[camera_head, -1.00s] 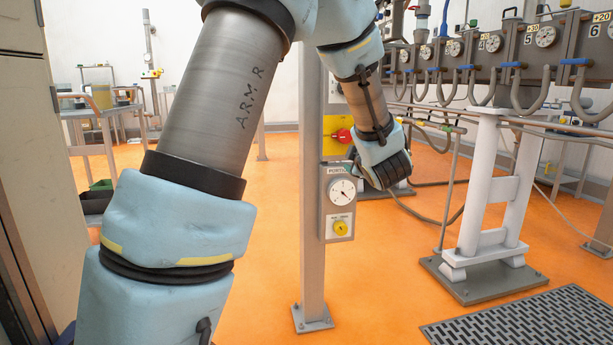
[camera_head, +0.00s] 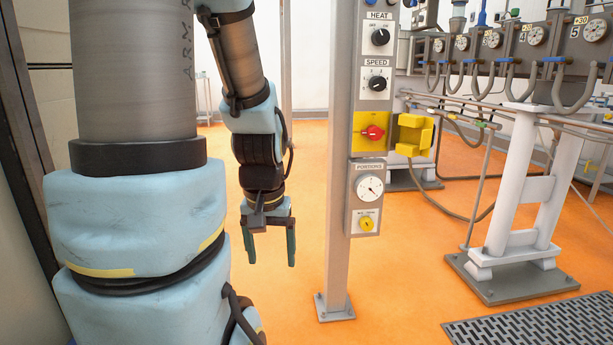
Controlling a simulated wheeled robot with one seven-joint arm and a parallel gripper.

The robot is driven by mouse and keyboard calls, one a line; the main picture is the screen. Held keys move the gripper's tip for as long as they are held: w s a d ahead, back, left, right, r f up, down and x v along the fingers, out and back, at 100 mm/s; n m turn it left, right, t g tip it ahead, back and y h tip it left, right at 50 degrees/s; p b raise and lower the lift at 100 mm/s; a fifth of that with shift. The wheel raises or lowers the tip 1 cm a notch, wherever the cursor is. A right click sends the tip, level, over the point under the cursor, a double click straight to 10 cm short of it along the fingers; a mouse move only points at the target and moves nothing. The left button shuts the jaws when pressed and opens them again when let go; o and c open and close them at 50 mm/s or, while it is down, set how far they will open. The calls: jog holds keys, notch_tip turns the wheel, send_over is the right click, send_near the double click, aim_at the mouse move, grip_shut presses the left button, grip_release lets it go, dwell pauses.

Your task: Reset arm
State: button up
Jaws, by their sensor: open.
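My gripper (camera_head: 270,248) hangs pointing down, left of the grey post, with its two dark fingers apart and nothing between them. It is clear of the post and its panels. On the post is a control panel (camera_head: 377,55) with HEAT and SPEED knobs. Below it sits a yellow box with a red switch (camera_head: 372,132), and its yellow cover (camera_head: 412,134) stands swung open to the right. A lower panel marked POSITION (camera_head: 369,170) carries a round white gauge (camera_head: 370,188) and a yellow knob (camera_head: 367,223).
The grey post (camera_head: 338,200) is bolted to the orange floor just right of my gripper. A white stand (camera_head: 518,215) with pipes and a row of gauges is at the right. A floor grate (camera_head: 535,325) lies at lower right. Open floor lies behind my gripper.

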notch_tip(320, 180, up, 33)
jog(key=p, duration=3.1)
jog(key=shift+r+p, duration=0.15)
jog(key=shift+p, duration=0.2)
jog(key=shift+c, duration=0.3)
